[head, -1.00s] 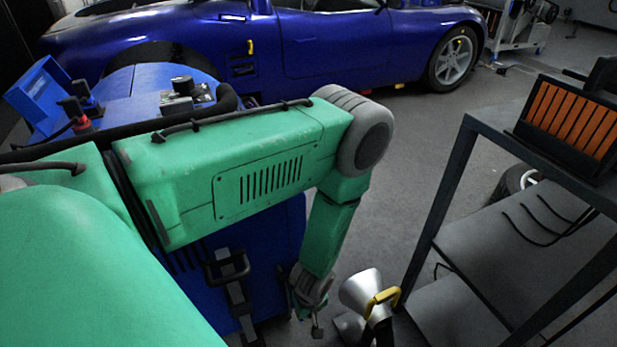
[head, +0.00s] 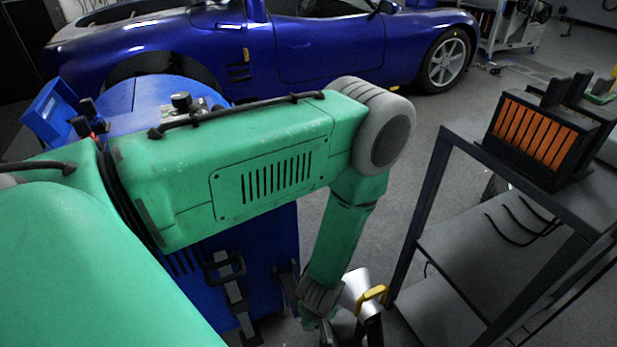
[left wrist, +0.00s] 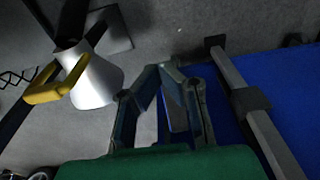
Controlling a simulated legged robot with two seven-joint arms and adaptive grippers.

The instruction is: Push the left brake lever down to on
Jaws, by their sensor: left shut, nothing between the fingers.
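My left gripper (left wrist: 160,72) shows in the left wrist view with its two fingertips together and nothing between them. In the head view it is low at the bottom edge (head: 328,334), beside the blue machine's front. A grey bar with a dark block (left wrist: 262,136), which looks like a brake lever, runs along the blue panel right of the fingers and apart from them in the picture. In the head view, a dark handle with grey parts (head: 234,292) is on the blue front. I cannot tell which is the left lever or its setting. My right gripper is out of view.
A silver cone with a yellow handle (left wrist: 98,82) stands close to the gripper; the head view shows it partly behind my forearm (head: 355,288). A dark frame table (head: 440,160) with an orange-finned box (head: 533,130) is at right. A blue car (head: 300,50) is behind.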

